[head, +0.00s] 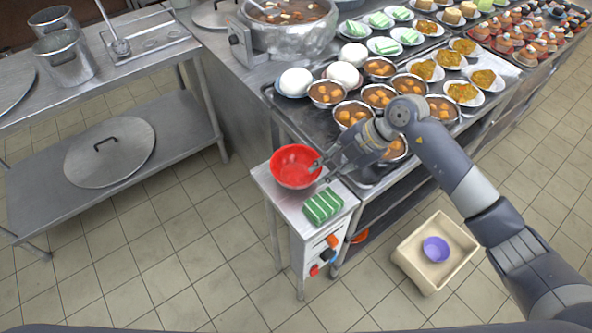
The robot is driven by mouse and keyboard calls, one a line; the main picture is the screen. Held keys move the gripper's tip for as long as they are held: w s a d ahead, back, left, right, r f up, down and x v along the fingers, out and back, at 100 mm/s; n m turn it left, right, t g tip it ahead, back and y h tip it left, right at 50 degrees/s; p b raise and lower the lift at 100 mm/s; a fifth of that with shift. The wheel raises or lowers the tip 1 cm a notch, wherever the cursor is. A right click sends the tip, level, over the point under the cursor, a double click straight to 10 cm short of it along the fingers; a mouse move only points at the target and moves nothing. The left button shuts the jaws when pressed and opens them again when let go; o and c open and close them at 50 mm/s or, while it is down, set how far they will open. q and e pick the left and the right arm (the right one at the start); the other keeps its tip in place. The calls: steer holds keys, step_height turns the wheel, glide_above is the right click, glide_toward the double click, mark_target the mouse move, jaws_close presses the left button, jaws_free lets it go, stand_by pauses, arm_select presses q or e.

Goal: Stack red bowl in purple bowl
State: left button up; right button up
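The red bowl (295,170) stands upright and empty on the small metal side table. My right gripper (318,171) is at the bowl's right rim, with its fingers pointing left; I cannot tell whether they are closed on the rim. The purple bowl (435,249) sits inside a cream bin (408,262) on the floor at the lower right, under my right arm's reach. My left gripper does not show.
Green striped packets (323,206) lie on the side table (282,199) beside the red bowl. Bowls of food crowd the steel counter behind my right arm. Left stands a steel table with pots (66,60) and a lid (109,152). The tiled floor between is clear.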

mark_target(310, 179)
steer(key=shift+p+x, duration=0.7)
steer(key=shift+x, duration=2.4)
steer(key=shift+r, duration=0.1)
jaws_close()
